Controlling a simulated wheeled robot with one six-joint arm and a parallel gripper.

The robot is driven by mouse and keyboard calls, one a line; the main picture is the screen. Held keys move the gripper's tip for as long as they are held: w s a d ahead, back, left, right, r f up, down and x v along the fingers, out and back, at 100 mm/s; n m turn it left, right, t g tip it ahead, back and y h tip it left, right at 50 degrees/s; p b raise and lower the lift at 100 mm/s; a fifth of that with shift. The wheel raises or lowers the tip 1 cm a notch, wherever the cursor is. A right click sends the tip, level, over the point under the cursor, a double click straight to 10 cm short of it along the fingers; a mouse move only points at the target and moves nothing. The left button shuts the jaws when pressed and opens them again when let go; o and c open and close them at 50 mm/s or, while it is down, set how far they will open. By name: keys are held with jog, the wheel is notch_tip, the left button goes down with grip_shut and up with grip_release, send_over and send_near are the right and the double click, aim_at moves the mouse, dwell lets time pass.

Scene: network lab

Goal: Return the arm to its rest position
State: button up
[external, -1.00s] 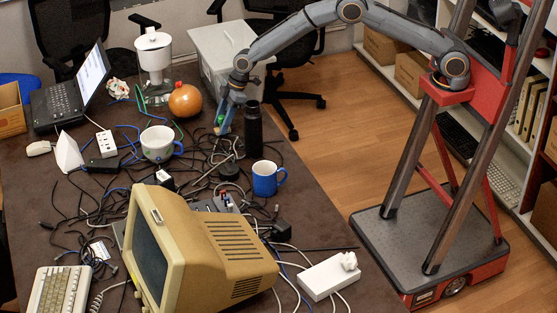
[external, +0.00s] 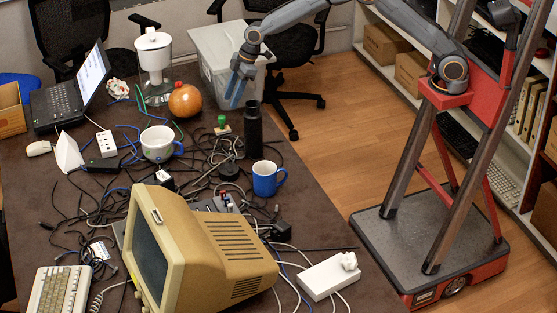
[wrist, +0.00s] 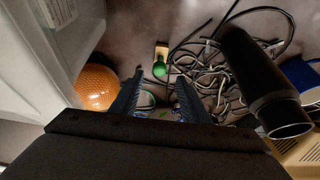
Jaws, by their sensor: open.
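My gripper (external: 237,92) hangs above the back right part of the dark table, in front of the white bin. Its jaws are open and empty; the wrist view shows the two blue-tipped fingers (wrist: 160,98) apart with nothing between them. A green-knobbed stamp (external: 222,125) stands on the table below the gripper, apart from it. The stamp also shows in the wrist view (wrist: 160,67), beyond the fingers. My arm reaches over from the red wheeled base at the right.
A black cylinder (external: 253,130) stands just right of the stamp, with a blue mug (external: 267,179) nearer the camera. An orange ball (external: 185,100) sits to the left. Tangled cables cover the table's middle. The white bin (external: 215,60) and an office chair (external: 290,75) are behind.

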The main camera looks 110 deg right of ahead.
jog(key=w+a+r+m+t+y+b, duration=0.1)
jog(key=w+a+r+m+t+b, duration=0.15)
jog(key=a, duration=0.85)
jog(key=w+a+r+m+t+b, duration=0.1)
jog(key=w+a+r+b, duration=0.25)
jog(key=a, duration=0.85)
jog(key=s+a+f+n+g+p, duration=0.1)
jog(key=s+a+f+g+p, duration=0.15)
jog(key=s, duration=1.35)
jog(key=s+a+f+n+g+h+p, duration=0.1)
jog(key=s+a+f+g+p, duration=0.15)
jog(key=s, duration=1.35)
jog(key=s+a+f+n+g+p, duration=0.1)
jog(key=s+a+n+g, duration=0.15)
jog(key=s, duration=1.35)
notch_tip(320, 180, up, 15)
jog(key=w+m+t+p, duration=0.1)
jog(key=t+p, duration=0.1)
jog(key=p, duration=1.3)
jog(key=shift+g, duration=0.4)
jog(key=f+b, duration=0.4)
jog(key=f, duration=0.1)
jog(key=shift+w+d, duration=0.2)
